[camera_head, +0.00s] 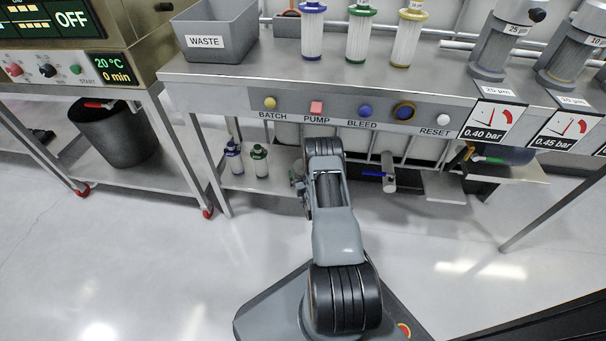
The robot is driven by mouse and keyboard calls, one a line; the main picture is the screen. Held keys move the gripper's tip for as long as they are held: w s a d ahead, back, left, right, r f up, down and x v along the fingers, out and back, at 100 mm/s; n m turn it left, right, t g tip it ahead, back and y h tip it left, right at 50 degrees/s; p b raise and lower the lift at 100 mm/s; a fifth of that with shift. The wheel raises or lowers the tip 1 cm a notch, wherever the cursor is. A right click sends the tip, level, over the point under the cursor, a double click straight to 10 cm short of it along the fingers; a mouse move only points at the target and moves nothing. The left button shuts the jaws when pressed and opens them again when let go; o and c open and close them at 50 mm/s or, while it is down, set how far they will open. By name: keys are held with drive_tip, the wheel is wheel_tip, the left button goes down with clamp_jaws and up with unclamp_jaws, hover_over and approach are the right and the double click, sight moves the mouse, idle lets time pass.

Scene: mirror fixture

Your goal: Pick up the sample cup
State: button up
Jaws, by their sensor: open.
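I cannot make out a sample cup in this view. A small grey cylinder (388,172) with a blue handle beside it shows under the bench, right of my arm, but I cannot tell what it is. My arm reaches forward from my base to the bench front, below the button panel. Small grey parts show at the left side of its far end. My gripper's fingers are hidden behind the arm.
The steel bench (270,74) carries a grey waste bin (218,35), several filter cartridges (358,35) and grey filter housings (492,45). Its panel (335,108) has several buttons. A black bucket (112,135) is left. The floor in front is clear.

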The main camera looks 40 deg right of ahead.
drive_tip(key=c, duration=1)
